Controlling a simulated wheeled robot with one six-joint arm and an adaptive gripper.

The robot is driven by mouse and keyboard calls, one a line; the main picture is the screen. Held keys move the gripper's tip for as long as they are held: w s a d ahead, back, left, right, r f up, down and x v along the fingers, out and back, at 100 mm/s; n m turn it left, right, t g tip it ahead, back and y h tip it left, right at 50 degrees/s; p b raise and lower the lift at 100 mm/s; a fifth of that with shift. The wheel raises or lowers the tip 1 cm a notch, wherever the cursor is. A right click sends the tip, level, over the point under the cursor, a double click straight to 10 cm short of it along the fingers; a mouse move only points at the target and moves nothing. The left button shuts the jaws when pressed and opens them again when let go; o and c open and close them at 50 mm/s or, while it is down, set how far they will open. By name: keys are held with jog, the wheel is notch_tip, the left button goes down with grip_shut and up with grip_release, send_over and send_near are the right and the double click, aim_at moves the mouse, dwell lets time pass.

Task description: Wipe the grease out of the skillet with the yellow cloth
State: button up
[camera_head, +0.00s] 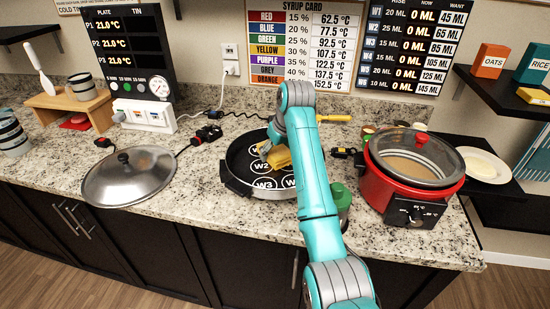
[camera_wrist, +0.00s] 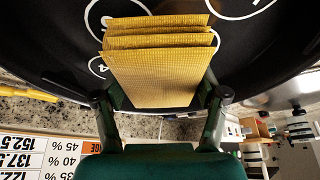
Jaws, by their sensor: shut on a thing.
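The skillet (camera_head: 236,177) is a wide black pan on the granite counter, with white circles marked W2, W3 and others on its floor. In the wrist view its black floor (camera_wrist: 50,30) fills the top of the picture. The folded yellow cloth (camera_head: 280,158) is at the skillet, partly behind my arm. In the wrist view the cloth (camera_wrist: 160,75) sits between the two fingers of my gripper (camera_wrist: 160,98), which is shut on it. The cloth is over the pan floor; I cannot tell whether it touches. I cannot make out any grease.
A metal lid (camera_head: 130,175) lies left of the skillet. A red cooker (camera_head: 412,175) stands to the right, with a white plate (camera_head: 484,165) beyond it. A green-capped bottle (camera_head: 341,198) stands close to my arm. A cable with a black connector (camera_head: 208,134) lies behind.

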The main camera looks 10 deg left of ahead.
jog(key=shift+r, duration=2.55)
jog(key=shift+f, duration=0.1)
